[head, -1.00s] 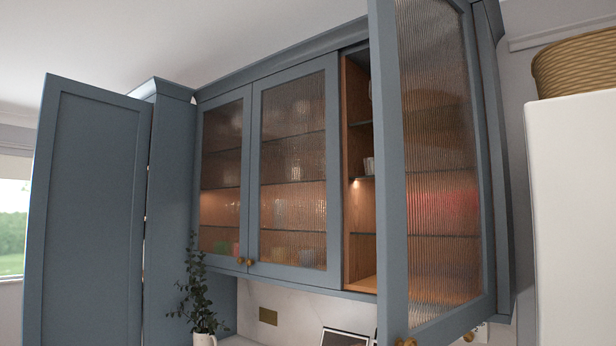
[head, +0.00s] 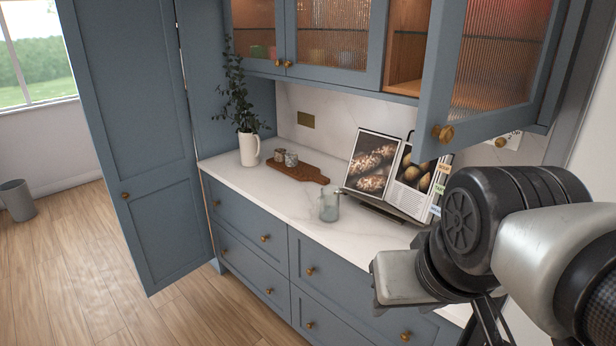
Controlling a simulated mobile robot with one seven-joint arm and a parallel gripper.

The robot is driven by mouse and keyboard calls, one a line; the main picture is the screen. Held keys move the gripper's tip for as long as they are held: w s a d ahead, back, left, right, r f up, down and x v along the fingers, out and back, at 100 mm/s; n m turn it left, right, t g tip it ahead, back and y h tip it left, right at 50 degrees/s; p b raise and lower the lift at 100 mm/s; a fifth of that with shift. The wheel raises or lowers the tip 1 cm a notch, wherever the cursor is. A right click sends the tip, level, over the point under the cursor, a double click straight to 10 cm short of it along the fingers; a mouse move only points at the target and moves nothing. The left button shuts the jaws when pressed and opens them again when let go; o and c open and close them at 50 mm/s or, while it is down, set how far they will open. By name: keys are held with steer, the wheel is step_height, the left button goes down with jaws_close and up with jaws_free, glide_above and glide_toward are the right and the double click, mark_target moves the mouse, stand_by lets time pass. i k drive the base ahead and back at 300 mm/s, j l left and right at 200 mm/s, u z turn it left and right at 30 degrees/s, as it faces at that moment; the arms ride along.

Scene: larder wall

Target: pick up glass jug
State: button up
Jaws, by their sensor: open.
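The glass jug (head: 329,205) is a small, clear, faintly blue-grey vessel. It stands upright on the white worktop (head: 265,201), near the front edge and left of the propped book. My arm reaches in from the right of the head view. Thin dark parts of my gripper (head: 487,325) show at the bottom edge, spread apart, below and right of the jug. The fingertips are cut off or hidden. The gripper is open, well apart from the jug, and nothing shows in it.
An open cookbook (head: 392,178) on a stand is right of the jug. A wooden board (head: 298,172) with small cups and a white vase (head: 249,149) with greenery are behind left. An open glazed door (head: 490,75) hangs above the right side. A tall door (head: 135,140) stands open left.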

mark_target(327, 205)
steer(key=i+j+z, duration=0.15)
steer(key=z, duration=0.4)
steer(key=i+j+z, duration=0.15)
steer(key=j, duration=0.15)
steer(key=i+j+z, duration=0.15)
steer(key=j, duration=0.2)
steer(key=i+j+z, duration=0.2)
steer(key=j, duration=0.15)
steer(key=i+j, duration=0.15)
steer(key=j, duration=0.25)
steer(key=i+j, duration=0.1)
steer(key=j, duration=0.3)
steer(key=i+j, duration=0.15)
steer(key=j, duration=0.25)
steer(key=i+j+z, duration=0.1)
steer(key=j, duration=0.35)
steer(key=i+j, duration=0.15)
steer(key=j, duration=0.25)
